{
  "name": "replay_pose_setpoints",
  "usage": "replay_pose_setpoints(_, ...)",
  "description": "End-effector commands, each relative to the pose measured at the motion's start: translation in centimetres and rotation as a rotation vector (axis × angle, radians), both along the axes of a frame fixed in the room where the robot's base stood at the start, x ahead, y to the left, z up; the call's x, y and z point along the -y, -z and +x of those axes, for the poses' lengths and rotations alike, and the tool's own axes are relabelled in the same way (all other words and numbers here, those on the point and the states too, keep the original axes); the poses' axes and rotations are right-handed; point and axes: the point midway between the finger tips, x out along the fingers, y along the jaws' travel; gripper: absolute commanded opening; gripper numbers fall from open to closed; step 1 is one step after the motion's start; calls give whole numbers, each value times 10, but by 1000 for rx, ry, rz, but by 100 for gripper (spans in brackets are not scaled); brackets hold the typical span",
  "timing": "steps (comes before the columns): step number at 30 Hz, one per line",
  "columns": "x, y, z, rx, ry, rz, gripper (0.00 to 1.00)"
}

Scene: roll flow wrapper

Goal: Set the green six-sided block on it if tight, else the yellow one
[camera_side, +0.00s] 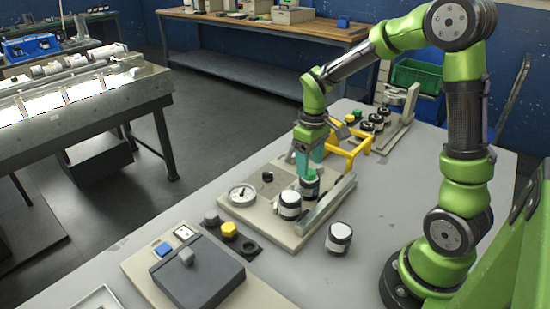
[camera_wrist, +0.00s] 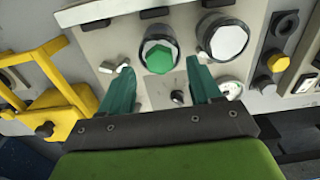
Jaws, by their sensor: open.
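The green six-sided block (camera_wrist: 159,58) sits on top of a black-and-white round roll or jar (camera_wrist: 158,36) on the beige base plate. In the side view the block (camera_side: 309,175) is partly hidden by my gripper. My gripper (camera_wrist: 160,68) is open, its teal fingers apart on either side of the block in the wrist view; it also shows just above the block in the side view (camera_side: 310,168). I cannot tell whether a finger touches the block. The yellow block (camera_side: 229,229) stands off the plate, beside a grey block (camera_side: 211,217); it also shows in the wrist view (camera_wrist: 278,62).
A round gauge (camera_side: 242,194) lies on the plate. A second white-topped jar (camera_side: 289,204) stands close by, near a metal rail (camera_side: 326,205). Another jar (camera_side: 339,237) stands on the table. A yellow frame (camera_side: 350,152) is behind my gripper. A grey box (camera_side: 198,275) is at front left.

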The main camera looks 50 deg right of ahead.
Motion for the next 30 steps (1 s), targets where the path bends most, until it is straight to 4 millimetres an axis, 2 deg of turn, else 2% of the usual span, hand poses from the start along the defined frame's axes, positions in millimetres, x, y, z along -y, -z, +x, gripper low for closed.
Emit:
replay_pose_setpoints(12, 0, -101, 0, 6, 0, -2, 63)
replay_pose_setpoints(18, 0, -135, 0, 3, -1, -1, 63)
replay_pose_setpoints(25, 1, -149, 2, 11, 24, -6, 63)
replay_pose_setpoints(28, 0, -138, 3, 32, 90, -3, 63)
replay_pose_setpoints(30, -9, -133, -4, 80, 149, 8, 63)
